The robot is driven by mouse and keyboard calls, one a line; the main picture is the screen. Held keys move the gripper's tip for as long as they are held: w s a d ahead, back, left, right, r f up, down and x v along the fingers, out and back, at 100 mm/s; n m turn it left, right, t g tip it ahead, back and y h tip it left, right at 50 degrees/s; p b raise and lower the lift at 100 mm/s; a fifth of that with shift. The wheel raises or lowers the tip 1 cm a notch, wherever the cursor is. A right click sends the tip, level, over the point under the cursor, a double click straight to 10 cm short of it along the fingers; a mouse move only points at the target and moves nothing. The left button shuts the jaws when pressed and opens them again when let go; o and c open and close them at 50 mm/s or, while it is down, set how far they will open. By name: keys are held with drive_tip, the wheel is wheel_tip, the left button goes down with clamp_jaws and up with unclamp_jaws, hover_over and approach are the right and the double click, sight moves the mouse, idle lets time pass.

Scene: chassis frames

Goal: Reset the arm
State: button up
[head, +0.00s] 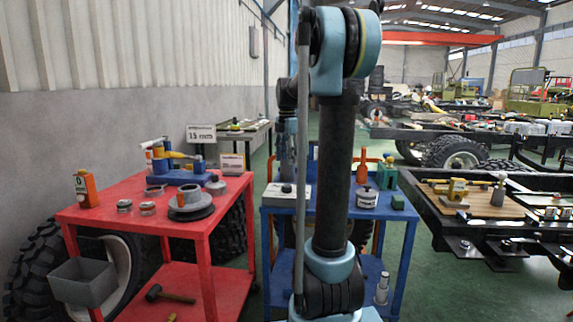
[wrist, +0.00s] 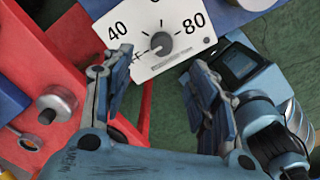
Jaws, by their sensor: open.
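My arm (head: 336,180) stands tall in the middle of the head view, with a light blue joint at its top and a dark upright link below. A further dark and light blue section hangs behind it to the left. I cannot make out the fingertips in the head view. In the wrist view my gripper (wrist: 163,65) is open, its two blue fingers wide apart with nothing held between them. A white dial panel (wrist: 188,20) marked 40 and 80, with a dark knob, shows beyond the fingertips. I cannot tell how far away it is.
A red cart (head: 165,222) with several parts and tools stands left; its red surface also shows in the wrist view (wrist: 60,75). A blue cart (head: 395,226) stands behind my arm. A chassis frame (head: 470,237) with a wooden board (head: 490,207) is at right. Green floor shows between.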

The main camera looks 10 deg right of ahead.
drive_tip(key=shift+s, duration=0.1)
drive_tip(key=s+f+m, duration=0.7)
drive_tip(key=s, duration=0.4)
drive_tip(key=s+f+m+t, duration=0.1)
drive_tip(key=s+f+m, duration=0.6)
drive_tip(key=s, duration=0.5)
drive_tip(key=s+f+m+t, duration=0.1)
drive_tip(key=s+f+m, duration=0.6)
drive_tip(key=s, duration=0.5)
drive_tip(key=shift+a+f+m, duration=0.15)
drive_tip(key=shift+f+m, duration=0.15)
drive_tip(key=shift+m, duration=0.9)
